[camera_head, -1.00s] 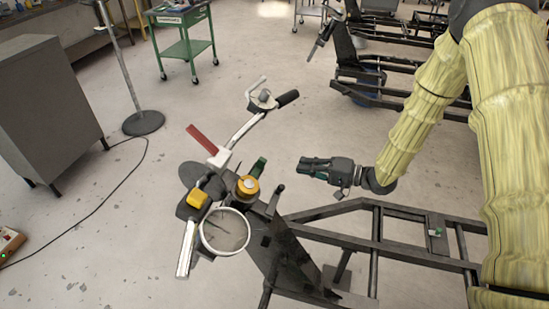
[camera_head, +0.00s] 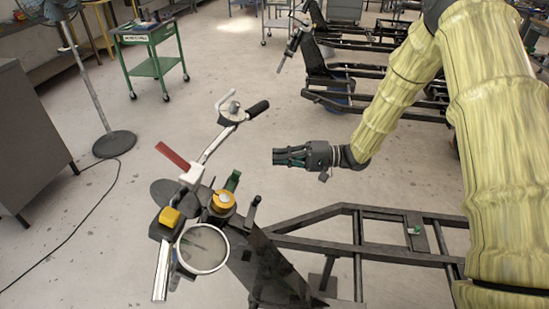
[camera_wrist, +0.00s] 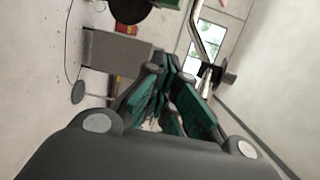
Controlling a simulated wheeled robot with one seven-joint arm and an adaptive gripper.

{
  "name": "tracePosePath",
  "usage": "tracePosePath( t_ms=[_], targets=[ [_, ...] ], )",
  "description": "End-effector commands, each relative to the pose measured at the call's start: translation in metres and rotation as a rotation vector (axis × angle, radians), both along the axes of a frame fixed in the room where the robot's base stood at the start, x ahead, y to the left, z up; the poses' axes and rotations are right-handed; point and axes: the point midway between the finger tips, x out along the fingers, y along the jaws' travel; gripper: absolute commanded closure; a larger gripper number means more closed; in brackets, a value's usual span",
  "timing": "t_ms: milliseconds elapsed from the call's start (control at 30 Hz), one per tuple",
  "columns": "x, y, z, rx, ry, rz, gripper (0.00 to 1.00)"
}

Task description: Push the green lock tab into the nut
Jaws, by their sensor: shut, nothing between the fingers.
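The green lock tab (camera_head: 232,181) stands upright, tilted a little, right behind the round orange-yellow nut (camera_head: 222,203) at the top of the steering column. From this angle I cannot tell how far the tab sits in the nut. My gripper (camera_head: 276,157) is shut and empty, pointing left, in the air to the right of the tab and clear of it. In the wrist view my gripper (camera_wrist: 170,72) shows its dark fingers with green pads. I cannot make out the tab or nut in that view.
The dark frame (camera_head: 380,252) extends right, below my arm. A fan stand (camera_head: 113,144) and green cart (camera_head: 153,66) stand further back.

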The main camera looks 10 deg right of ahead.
Motion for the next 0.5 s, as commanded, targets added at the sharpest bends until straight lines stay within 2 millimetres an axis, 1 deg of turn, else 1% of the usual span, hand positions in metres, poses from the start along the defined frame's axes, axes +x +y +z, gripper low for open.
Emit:
tracePosePath(
  t_ms=[33, 500],
  targets=[
    [0.000, 0.008, 0.002, 0.001, 0.001, 0.002, 1.00],
    [0.010, 0.085, 0.003, 0.000, -0.001, 0.002, 1.00]
  ],
)
